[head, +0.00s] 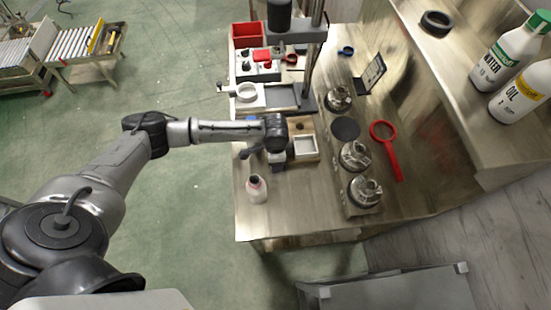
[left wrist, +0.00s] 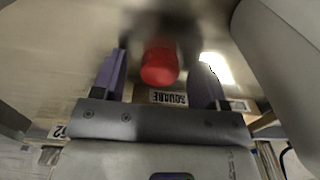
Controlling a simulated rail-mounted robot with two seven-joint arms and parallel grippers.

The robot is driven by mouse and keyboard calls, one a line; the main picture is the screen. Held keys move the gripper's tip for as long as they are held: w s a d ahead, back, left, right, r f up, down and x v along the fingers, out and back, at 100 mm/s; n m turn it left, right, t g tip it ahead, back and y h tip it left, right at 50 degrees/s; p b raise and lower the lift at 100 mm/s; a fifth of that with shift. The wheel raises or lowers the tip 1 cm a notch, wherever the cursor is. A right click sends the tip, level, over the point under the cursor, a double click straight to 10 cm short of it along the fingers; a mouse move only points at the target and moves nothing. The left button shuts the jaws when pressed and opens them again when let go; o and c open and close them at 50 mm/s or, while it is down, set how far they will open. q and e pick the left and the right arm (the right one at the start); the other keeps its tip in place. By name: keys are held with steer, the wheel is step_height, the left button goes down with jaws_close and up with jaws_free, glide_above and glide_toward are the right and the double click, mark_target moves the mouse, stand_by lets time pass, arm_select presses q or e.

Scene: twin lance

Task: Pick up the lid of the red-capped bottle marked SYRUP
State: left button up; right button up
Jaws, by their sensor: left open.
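My left gripper (head: 277,161) is above the bench, just beyond and right of the bottle. In the left wrist view, a round red cap-like piece (left wrist: 158,63) lies in the gap between the two open fingers of my left gripper (left wrist: 160,78). It is blurred, and I cannot tell whether a finger touches it. My right gripper is not in view.
A wooden tray with a white square (head: 305,147) sits close right of the gripper. A stand with a post (head: 311,65) rises behind. Metal fittings (head: 355,155) and a red ring-handled tool (head: 384,133) lie right. WATER (head: 508,55) and OIL (head: 520,90) bottles stand on the upper shelf.

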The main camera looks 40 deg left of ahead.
arm_select(q)
steer(key=c, duration=1)
